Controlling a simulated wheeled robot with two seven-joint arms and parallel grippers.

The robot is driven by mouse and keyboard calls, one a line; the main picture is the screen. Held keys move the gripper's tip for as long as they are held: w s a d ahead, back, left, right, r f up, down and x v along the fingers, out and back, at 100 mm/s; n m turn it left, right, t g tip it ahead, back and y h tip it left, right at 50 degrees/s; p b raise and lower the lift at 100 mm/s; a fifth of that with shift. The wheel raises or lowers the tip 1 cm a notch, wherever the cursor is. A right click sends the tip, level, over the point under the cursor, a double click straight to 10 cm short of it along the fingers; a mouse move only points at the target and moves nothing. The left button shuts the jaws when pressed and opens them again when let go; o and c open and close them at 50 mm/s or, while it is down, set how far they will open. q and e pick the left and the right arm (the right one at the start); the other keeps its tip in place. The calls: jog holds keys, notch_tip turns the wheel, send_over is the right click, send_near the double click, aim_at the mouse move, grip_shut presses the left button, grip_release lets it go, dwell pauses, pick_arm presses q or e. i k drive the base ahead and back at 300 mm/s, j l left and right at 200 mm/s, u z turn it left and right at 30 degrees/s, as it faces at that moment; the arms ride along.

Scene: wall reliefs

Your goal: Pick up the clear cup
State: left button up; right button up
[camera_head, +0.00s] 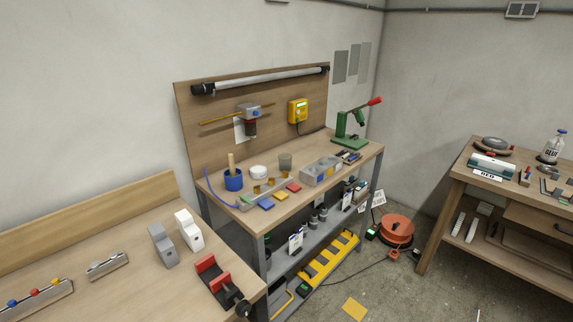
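A small greyish see-through cup (286,161), which looks like the clear cup, stands upright on the middle wooden workbench (322,205), near its back board. A white round container (258,172) stands to its left and a grey metal box (320,172) to its right front. Neither of my grippers shows in the head view. Nothing is seen touching the cup.
A blue pot (233,180) with a wooden handle and several small coloured blocks lie left and in front of the cup. A green press (350,128) stands at the right end. A nearer bench (130,290) holds a red vise (212,273). An orange cable reel (396,229) is on the floor.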

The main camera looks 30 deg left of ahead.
aim_at(285, 163)
jog(key=i+l+u, duration=0.2)
jog(key=i, duration=0.45)
jog(key=i+l+u, duration=0.2)
jog(key=i+l, duration=0.15)
jog(key=i, duration=0.25)
jog(key=i+l+u, duration=0.2)
jog(key=i+l, duration=0.25)
jog(key=i, duration=0.15)
